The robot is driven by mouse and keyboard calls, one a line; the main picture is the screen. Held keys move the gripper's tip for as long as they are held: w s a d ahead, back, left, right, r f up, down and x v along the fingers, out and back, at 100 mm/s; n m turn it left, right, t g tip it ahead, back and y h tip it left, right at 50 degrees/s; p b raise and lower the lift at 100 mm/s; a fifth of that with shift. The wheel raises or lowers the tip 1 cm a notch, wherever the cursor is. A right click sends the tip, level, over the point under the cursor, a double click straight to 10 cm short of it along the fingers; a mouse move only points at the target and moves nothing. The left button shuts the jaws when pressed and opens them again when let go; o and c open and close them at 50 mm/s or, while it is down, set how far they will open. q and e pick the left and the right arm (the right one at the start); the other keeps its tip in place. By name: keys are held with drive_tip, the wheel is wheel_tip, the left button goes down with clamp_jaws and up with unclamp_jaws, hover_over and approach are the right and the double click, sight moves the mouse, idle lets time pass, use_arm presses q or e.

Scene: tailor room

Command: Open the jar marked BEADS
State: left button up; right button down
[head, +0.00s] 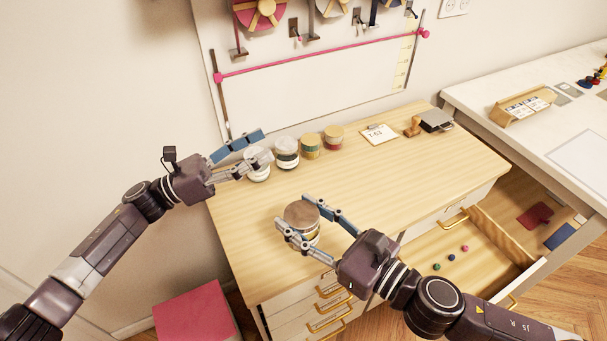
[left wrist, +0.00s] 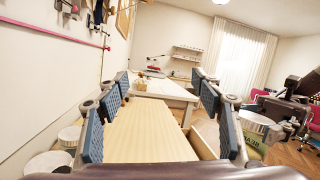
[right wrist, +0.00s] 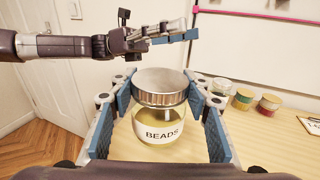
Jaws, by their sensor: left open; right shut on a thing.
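The glass jar marked BEADS (right wrist: 161,133) stands upright on the wooden cabinet top, with a ridged grey metal lid (right wrist: 160,80) on it. In the head view the jar's brownish lid top (head: 302,214) shows between the fingers of my right gripper (head: 318,222). My right gripper is shut on the jar, a finger on each side. My left gripper (head: 240,157) is open and empty at the back left of the cabinet top, beside and partly in front of a white-lidded jar. The left wrist view shows its two blue-padded fingers (left wrist: 164,110) wide apart.
Several other jars stand along the back: white-lidded (head: 287,152), green-banded (head: 311,146) and red-banded (head: 334,137). A tag card (head: 380,134) and a stamp (head: 413,126) lie farther right. An open drawer (head: 489,243) holds small beads. The middle of the cabinet top is clear.

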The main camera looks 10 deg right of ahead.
use_arm(q)
drive_tip(key=s+d+r+m+g+y, duration=0.3)
drive_tip(key=s+d+m+g+y, duration=0.3)
drive_tip(key=s+m, duration=0.4)
drive_tip(key=s+d+r+m+g+y, duration=0.35)
drive_tip(key=s+d+m+g, duration=0.35)
drive_tip(key=m, duration=0.5)
drive_tip(key=m+t+y, duration=0.8)
drive_tip(key=m+y, duration=0.2)
drive_tip(key=y, duration=0.1)
hover_over(303, 214)
drive_tip(key=shift+s+d+f, duration=0.3)
drive_tip(key=shift+s+d, duration=0.1)
drive_tip(key=shift+s, duration=0.05)
drive_tip(key=shift+w+a+r+m, duration=0.2)
drive_tip(key=shift+w+m, duration=0.05)
drive_tip(key=shift+m, duration=0.15)
drive_tip(key=shift+w+a+f, duration=0.1)
drive_tip(key=shift+f, duration=0.05)
wheel_tip(303, 214, down, 8)
drive_tip(key=shift+r, duration=0.2)
